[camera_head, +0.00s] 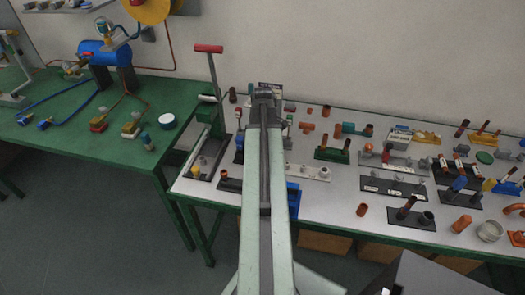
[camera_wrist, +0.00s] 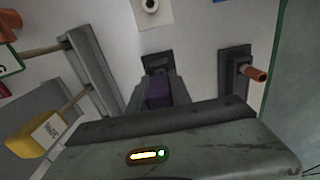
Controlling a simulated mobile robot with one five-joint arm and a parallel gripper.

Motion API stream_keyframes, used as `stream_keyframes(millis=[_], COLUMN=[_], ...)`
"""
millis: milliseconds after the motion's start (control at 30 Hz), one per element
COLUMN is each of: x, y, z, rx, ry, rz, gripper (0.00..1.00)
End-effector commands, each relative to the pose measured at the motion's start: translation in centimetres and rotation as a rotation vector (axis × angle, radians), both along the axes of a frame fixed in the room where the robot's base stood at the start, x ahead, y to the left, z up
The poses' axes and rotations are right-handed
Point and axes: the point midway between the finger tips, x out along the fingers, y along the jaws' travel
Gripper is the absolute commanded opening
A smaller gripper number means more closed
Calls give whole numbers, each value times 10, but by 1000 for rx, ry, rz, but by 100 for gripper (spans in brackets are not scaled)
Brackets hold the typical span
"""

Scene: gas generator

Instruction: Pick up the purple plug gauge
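The purple plug gauge (camera_wrist: 157,93) shows in the wrist view, between the two grey fingers of my gripper (camera_wrist: 158,86). A finger is close on each side of it. I cannot tell whether they press on it or stand just apart. Its far end is at a dark rectangular base (camera_wrist: 157,61); I cannot tell whether it sits in this base. In the head view my arm reaches over the silver table, with its end near the back, and I cannot make out the purple gauge there.
In the wrist view a dark holder with a copper-coloured pin (camera_wrist: 256,74) stands to the right, and a yellow-handled tool (camera_wrist: 34,138) lies to the left. In the head view the silver table (camera_head: 335,207) is crowded with fittings; a red-handled lever press (camera_head: 214,90) stands left of my arm.

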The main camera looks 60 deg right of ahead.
Motion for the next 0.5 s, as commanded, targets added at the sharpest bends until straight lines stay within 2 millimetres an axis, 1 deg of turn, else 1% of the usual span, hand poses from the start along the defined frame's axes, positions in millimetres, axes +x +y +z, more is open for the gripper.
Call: stream_keyframes(millis=[267,367,500], x=[0,0,0], y=[0,0,0], z=[1,8,29], rx=[0,0,0], ry=[0,0,0], rz=[0,1,1], gripper=[0,0,0])
